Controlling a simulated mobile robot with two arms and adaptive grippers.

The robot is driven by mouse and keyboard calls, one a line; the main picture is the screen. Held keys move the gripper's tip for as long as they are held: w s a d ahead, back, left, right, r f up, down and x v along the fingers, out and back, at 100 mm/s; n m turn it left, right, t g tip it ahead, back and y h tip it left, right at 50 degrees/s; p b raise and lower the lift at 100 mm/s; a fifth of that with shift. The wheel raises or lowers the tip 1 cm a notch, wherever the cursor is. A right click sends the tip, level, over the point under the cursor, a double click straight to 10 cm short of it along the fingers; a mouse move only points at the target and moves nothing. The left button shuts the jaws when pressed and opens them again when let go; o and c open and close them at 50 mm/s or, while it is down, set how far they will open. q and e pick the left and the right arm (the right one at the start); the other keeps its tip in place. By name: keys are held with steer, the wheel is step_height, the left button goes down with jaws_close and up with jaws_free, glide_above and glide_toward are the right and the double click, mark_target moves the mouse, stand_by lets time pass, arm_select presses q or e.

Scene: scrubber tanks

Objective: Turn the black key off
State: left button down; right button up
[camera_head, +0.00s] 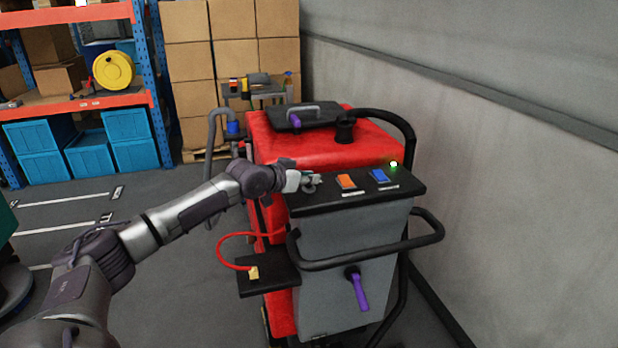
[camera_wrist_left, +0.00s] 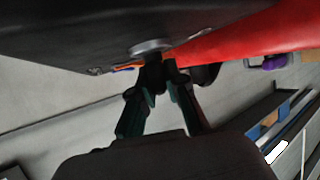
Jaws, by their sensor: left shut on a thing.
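The red and grey scrubber tank machine (camera_head: 325,135) has a black top panel (camera_head: 355,194). My left gripper (camera_head: 312,181) is at the left end of this panel. In the wrist view, the left gripper (camera_wrist_left: 162,78) has its fingertips close together at a round grey metal collar (camera_wrist_left: 150,47) on the dark panel. It is shut on the small black key at this collar; the key is mostly hidden by the fingers, so its turn angle cannot be told. My right gripper is not in view.
An orange switch (camera_head: 346,181) and a blue switch (camera_head: 379,175) sit right of the gripper. A black rail (camera_head: 370,254) runs around the machine's front. A red cable with a yellow plug (camera_head: 253,273) is below left. A grey wall (camera_head: 510,170) stands at right.

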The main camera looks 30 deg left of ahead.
arm_select(q)
steer(key=shift+d+r+n+y+p, duration=0.1)
steer(key=shift+n+y+p, duration=0.7)
steer(key=shift+y+p, duration=0.25)
steer(key=shift+n+y+p, duration=0.35)
steer(key=shift+n+y, duration=0.25)
steer(key=shift+y, duration=0.05)
steer(key=shift+n+y, duration=0.4)
steer(key=n+y, duration=0.1)
steer(key=n+g+y, duration=0.1)
steer(key=n+y, duration=0.1)
steer(key=n+y+b, duration=0.1)
steer(key=shift+f+n+g+y, duration=0.25)
steer(key=shift+n+g+y, duration=0.05)
steer(key=shift+g+y, duration=0.1)
steer(key=shift+n+g+y+b, duration=1)
steer(key=shift+n+g+y, duration=0.4)
steer(key=shift+n+y, duration=0.4)
steer(key=c, duration=1.2)
jaws_free()
steer(key=shift+r, duration=0.1)
